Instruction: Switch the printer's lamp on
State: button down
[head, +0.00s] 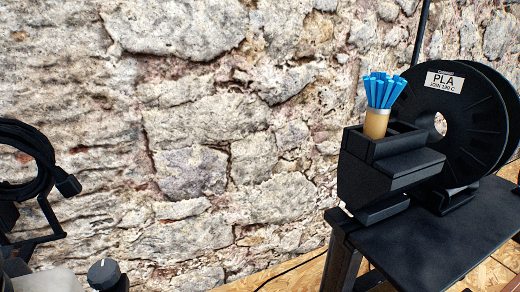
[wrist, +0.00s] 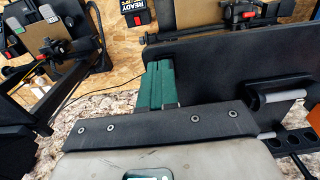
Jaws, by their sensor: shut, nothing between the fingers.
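My gripper (wrist: 160,68) shows in the wrist view as two green fingers side by side, closed together with nothing between them. It is not seen in the head view. Beyond the fingers in the wrist view is printer gear with a black box bearing a red part (wrist: 138,18) and a dark label reading READY (wrist: 190,5). Another red part (wrist: 248,14) sits to the right. The fingers are apart from these. I cannot tell which part is the lamp or its switch. In the head view, a dark knob with a pale mark (head: 104,272) stands at the bottom left.
A coiled black cable (head: 35,150) hangs at left before the stone wall. A dark panel (wrist: 230,75) lies right of the fingers.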

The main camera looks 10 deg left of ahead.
jog(key=shift+f, duration=0.5)
jog(key=shift+f+b, duration=0.2)
jog(key=shift+b, duration=0.1)
jog(key=shift+s+f+t+b, duration=0.1)
jog(key=shift+f+t+b, duration=0.2)
jog(key=shift+t+b, duration=0.1)
jog(key=shift+d+t+y+b, duration=0.1)
jog(key=shift+t+y+b, duration=0.2)
jog(key=shift+t+y, duration=0.1)
jog(key=shift+s+r, duration=0.1)
jog(key=shift+r, duration=0.05)
jog(key=shift+p, duration=0.3)
jog(key=shift+w+a+r+p, duration=0.15)
jog(key=shift+w+a+p, duration=0.3)
jog(key=shift+w, duration=0.3)
